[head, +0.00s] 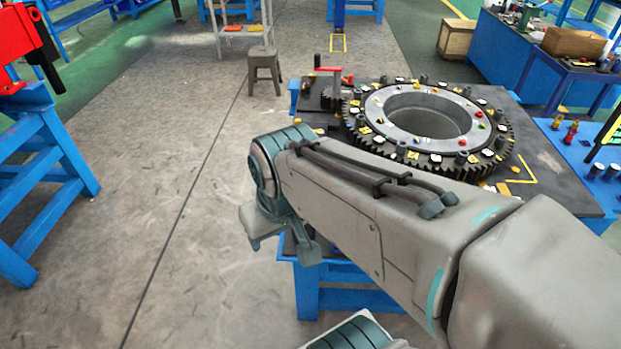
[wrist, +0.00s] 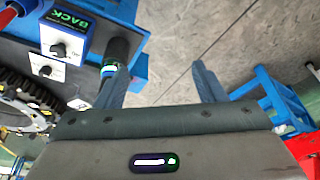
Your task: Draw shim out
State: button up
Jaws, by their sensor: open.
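My gripper (wrist: 161,68) is open in the wrist view, its two grey-blue fingers apart with only grey floor showing between them. In the head view my arm hides most of it. I cannot pick out the shim for sure in either view. The large toothed ring (head: 355,137) lies on a dark-topped blue stand, with several small yellow, white and dark pieces around its rim. Its teeth also show at the left of the wrist view (wrist: 22,90). A dark cylinder (wrist: 119,48) stands close beside the left finger; I cannot tell whether they touch.
A "BACK" label (wrist: 68,20) and black knobs on white squares (wrist: 58,50) sit on the dark top. A red-handled part (head: 331,80) stands beside the ring. A blue stand (head: 45,165) with a red machine is at left. Open floor (head: 190,200) lies between.

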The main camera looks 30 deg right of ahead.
aim_at(480, 182)
jog(key=z, duration=2.25)
jog(key=k, duration=1.3)
jog(key=z, duration=0.8)
jog(key=i, duration=1.4)
jog(key=u, duration=0.75)
jog(key=i, duration=0.55)
jog(key=u, duration=0.55)
